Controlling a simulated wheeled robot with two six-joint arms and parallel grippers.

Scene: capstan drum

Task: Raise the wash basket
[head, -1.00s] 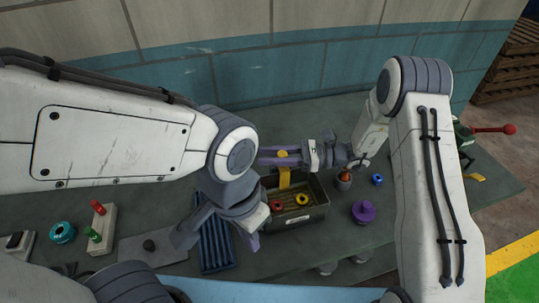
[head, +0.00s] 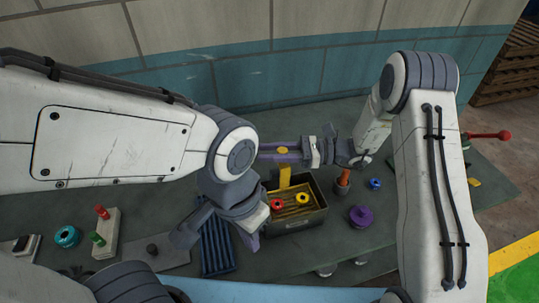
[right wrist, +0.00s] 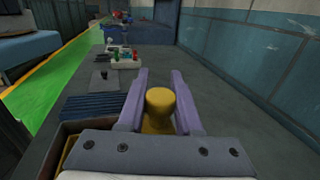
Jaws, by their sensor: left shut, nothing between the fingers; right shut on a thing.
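The wash basket (head: 291,209) has a slatted brownish-yellow floor with a red ring and a yellow ring on it, and a yellow upright handle (head: 284,177). It sits high inside a dark tub (head: 298,224), its floor close to the rim. My right gripper (head: 275,152) is shut on the yellow knob at the handle's top; in the right wrist view its purple fingers flank the knob (right wrist: 158,112). My left gripper (head: 254,242) is shut and empty at the tub's left front corner, pointing down.
A blue ribbed rack (head: 216,245) lies left of the tub. A block with red and green pegs (head: 104,232) and a teal ring (head: 67,236) are further left. A purple knob (head: 361,217), an orange-topped cup (head: 342,185) and a blue ring (head: 375,184) stand right.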

